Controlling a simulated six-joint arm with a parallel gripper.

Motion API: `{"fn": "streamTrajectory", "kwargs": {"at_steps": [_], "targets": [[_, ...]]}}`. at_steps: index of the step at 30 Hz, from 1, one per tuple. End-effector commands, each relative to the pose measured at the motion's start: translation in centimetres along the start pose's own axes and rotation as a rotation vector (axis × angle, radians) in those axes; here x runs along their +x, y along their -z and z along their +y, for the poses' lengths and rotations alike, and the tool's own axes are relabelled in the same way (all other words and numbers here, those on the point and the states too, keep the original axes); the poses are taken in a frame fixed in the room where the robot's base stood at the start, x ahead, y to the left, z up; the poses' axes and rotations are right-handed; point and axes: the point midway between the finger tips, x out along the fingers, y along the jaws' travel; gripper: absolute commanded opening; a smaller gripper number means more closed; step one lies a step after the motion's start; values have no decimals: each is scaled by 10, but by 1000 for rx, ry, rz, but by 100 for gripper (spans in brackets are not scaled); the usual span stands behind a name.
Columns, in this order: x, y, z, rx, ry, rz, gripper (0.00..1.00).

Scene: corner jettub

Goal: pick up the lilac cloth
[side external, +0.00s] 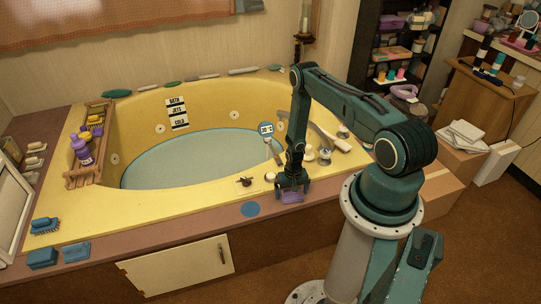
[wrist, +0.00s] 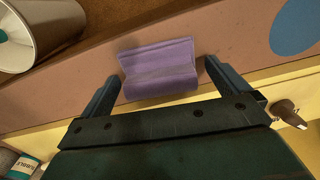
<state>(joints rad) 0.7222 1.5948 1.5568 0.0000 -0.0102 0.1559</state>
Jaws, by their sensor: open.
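The lilac cloth (side external: 291,197) is a small folded piece lying on the brown ledge at the tub's front edge. In the wrist view the cloth (wrist: 158,68) lies ahead of the fingers, with its near part reaching between the fingertips. My gripper (side external: 291,186) is over the cloth, pointing down, with its fingers open. In the wrist view my gripper (wrist: 162,78) has one finger on each side of the cloth, with small gaps visible. I cannot tell how far the fingertips are above the ledge.
A blue disc (side external: 250,209) lies on the ledge left of the cloth. A brown tap-like knob (side external: 244,182) stands on the yellow tub rim nearby. The water-filled tub (side external: 190,160) is behind. Blue sponges (side external: 43,258) lie at the far left of the ledge.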

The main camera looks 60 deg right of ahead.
Motion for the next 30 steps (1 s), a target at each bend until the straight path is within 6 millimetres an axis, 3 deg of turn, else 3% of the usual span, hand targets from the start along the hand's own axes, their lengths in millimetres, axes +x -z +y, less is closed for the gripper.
{"fn": "streamTrajectory", "kwargs": {"at_steps": [9, 15, 30], "targets": [[0, 0, 0, 0, 0, 0, 98], [0, 0, 0, 0, 0, 0, 59], [-7, 1, 0, 0, 0, 1, 59]]}}
